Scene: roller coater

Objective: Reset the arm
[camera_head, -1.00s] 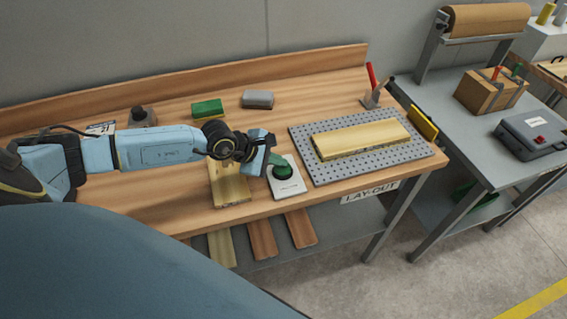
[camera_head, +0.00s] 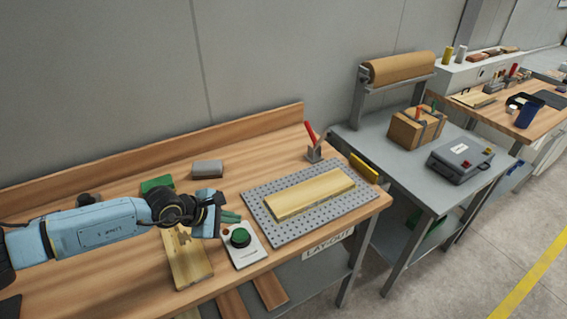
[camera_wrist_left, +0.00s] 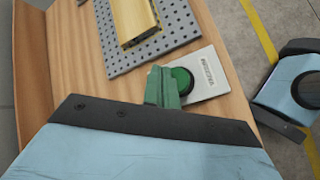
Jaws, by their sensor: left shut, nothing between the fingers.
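My left gripper (camera_head: 231,216) is shut and empty, its green fingertips together. It is just behind and above the green push button (camera_head: 240,237) on its pale plate, on the wooden bench (camera_head: 110,178). In the left wrist view the green fingers (camera_wrist_left: 160,87) overlap the left edge of the green button (camera_wrist_left: 182,79); whether they touch it is not clear. My left arm reaches in from the left. A blue and black part of mine shows at the right edge of the wrist view, but no right gripper fingers are visible.
A perforated grey plate (camera_head: 265,217) carries a yellowish board (camera_head: 310,194). Another board (camera_head: 187,262) lies under my left wrist. A grey block (camera_head: 207,168), a green block (camera_head: 158,184) and a red-handled tool (camera_head: 310,133) stand behind. A grey table (camera_head: 385,150) stands to the right.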

